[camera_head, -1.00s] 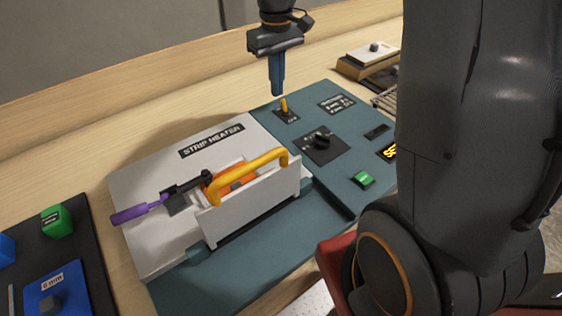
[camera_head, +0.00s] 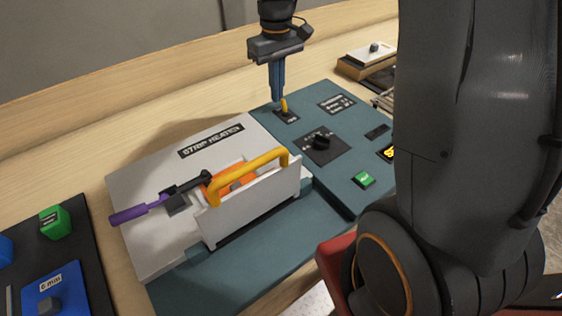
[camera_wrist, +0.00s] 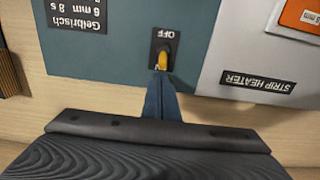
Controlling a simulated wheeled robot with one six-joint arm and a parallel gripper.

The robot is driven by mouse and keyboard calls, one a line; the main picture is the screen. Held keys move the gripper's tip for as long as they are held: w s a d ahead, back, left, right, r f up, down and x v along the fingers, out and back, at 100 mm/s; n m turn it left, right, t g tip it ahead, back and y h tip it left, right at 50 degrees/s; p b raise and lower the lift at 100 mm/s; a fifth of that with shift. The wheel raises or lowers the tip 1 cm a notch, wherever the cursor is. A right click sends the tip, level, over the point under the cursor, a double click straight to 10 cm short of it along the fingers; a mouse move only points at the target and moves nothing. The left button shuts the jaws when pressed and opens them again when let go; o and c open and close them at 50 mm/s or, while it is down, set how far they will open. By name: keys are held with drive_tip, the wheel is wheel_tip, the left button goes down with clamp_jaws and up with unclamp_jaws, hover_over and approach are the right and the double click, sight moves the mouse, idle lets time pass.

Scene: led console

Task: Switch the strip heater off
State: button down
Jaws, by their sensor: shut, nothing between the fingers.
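The strip heater (camera_head: 150,215) is a pale grey box with a "STRIP HEATER" label, on a teal console (camera_head: 345,160). Its power switch is a small yellow toggle (camera_head: 284,104) on a black plate near the console's back edge. In the wrist view the yellow toggle (camera_wrist: 163,60) sits below the upside-down word "OFF". My gripper (camera_head: 277,100) is shut and empty, its blue fingertips pointing down just beside and behind the toggle. In the wrist view the fingertips (camera_wrist: 160,78) are right at the toggle; I cannot tell whether they touch it.
A yellow handle (camera_head: 250,172) rises over the heater's front, with a purple-handled tool (camera_head: 140,212) beside it. A black knob (camera_head: 322,142) and a green button (camera_head: 363,179) are on the console. A green block (camera_head: 56,221) stands on a dark tray at the left.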

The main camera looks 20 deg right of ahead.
drive_tip(key=shift+s, duration=0.2)
drive_tip(key=shift+s+d, duration=0.15)
drive_tip(key=shift+s, duration=0.2)
drive_tip(key=shift+s+d+p, duration=0.1)
drive_tip(key=shift+s+p, duration=0.2)
drive_tip(key=shift+p, duration=0.1)
drive_tip(key=shift+s+d, duration=0.1)
drive_tip(key=shift+s, duration=0.15)
wheel_tip(320, 180, up, 7)
drive_tip(key=p, duration=0.6)
drive_tip(key=shift+w, duration=0.4)
